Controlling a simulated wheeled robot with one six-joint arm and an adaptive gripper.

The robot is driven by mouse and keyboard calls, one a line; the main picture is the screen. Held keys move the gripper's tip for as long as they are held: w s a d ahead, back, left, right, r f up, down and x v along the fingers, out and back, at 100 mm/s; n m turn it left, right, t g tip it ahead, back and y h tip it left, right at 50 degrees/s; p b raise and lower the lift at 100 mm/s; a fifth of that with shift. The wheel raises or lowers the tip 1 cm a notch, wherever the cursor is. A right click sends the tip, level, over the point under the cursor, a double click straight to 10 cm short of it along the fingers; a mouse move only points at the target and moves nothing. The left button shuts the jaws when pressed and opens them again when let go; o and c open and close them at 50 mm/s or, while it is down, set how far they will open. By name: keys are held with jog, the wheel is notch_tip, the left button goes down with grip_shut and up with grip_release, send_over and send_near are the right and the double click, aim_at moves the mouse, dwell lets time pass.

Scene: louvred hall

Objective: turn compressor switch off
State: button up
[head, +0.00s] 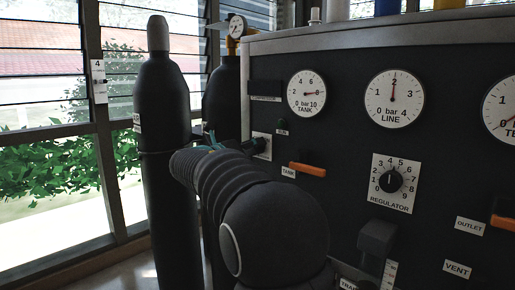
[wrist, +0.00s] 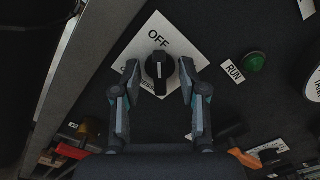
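The compressor switch is a black rotary knob (wrist: 160,72) on a white square plate (wrist: 190,52) marked OFF near one corner. In the wrist view a pale line on the knob runs roughly up and down, about in line with OFF; I cannot tell which end points. My gripper (wrist: 159,70) is open, with one finger on each side of the knob and a narrow gap showing at each. In the head view the plate (head: 267,139) shows at the panel's left edge, partly behind my arm. A green RUN lamp (wrist: 254,61) sits beside it; I cannot tell whether it is lit.
The dark panel carries a tank gauge (head: 307,93), a line gauge (head: 394,98), a regulator knob (head: 391,181) and an orange tank lever (head: 307,169) near my arm. A dark gas cylinder (head: 161,110) stands left of the panel, before louvred windows.

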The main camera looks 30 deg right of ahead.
jog(key=shift+a, duration=0.15)
jog(key=v, duration=0.6)
jog(key=shift+s+a, duration=0.15)
jog(key=shift+a, duration=0.2)
jog(key=v, duration=1.2)
